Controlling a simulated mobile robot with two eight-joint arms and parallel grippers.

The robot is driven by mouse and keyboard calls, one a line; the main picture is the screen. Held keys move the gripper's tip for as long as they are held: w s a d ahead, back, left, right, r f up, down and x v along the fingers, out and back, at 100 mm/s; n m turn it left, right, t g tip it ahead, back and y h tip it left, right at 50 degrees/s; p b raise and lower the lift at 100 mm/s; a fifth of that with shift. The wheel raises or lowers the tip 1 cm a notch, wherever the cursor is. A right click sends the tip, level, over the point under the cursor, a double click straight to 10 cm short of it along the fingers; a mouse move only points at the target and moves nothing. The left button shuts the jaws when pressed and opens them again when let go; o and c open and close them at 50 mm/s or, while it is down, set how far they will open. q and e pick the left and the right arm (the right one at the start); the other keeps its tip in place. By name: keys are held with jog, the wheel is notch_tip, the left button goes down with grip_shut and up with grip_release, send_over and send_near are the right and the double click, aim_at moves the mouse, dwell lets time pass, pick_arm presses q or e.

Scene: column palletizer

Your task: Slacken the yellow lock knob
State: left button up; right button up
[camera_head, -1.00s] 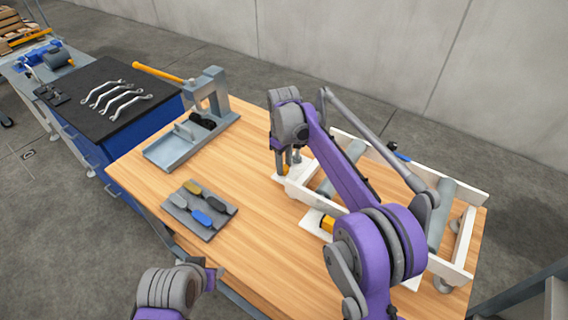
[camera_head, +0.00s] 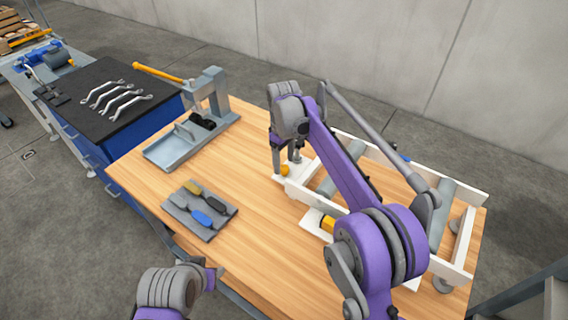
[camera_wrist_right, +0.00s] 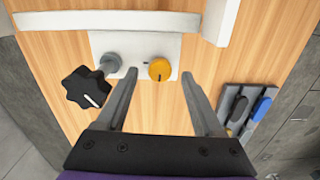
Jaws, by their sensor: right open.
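The yellow lock knob (camera_head: 285,170) is on a white plate (camera_wrist_right: 133,45) at the near left end of the white roller frame. In the right wrist view the knob (camera_wrist_right: 160,69) is round, with a dark mark on its face. My right gripper (camera_wrist_right: 160,74) is open, its two fingers apart on either side of the knob in that view. No contact shows. In the head view the right gripper (camera_head: 286,157) hangs just above the knob. My left gripper (camera_head: 213,277) shows only partly at the bottom; its jaws are unclear.
A black lobed knob (camera_wrist_right: 87,90) on a grey stem stands left of the yellow one in the wrist view. The white frame (camera_head: 465,245) carries grey rollers. A grey mat with several handled tools (camera_head: 200,208) and a grey tray (camera_head: 170,152) lie left. Bare wood lies between.

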aim_at(284, 168)
pick_arm(q)
jog(key=shift+w+r+p, duration=0.35)
jog(key=shift+r+p, duration=0.1)
jog(key=shift+r, duration=0.3)
pick_arm(e)
notch_tip(284, 168, up, 9)
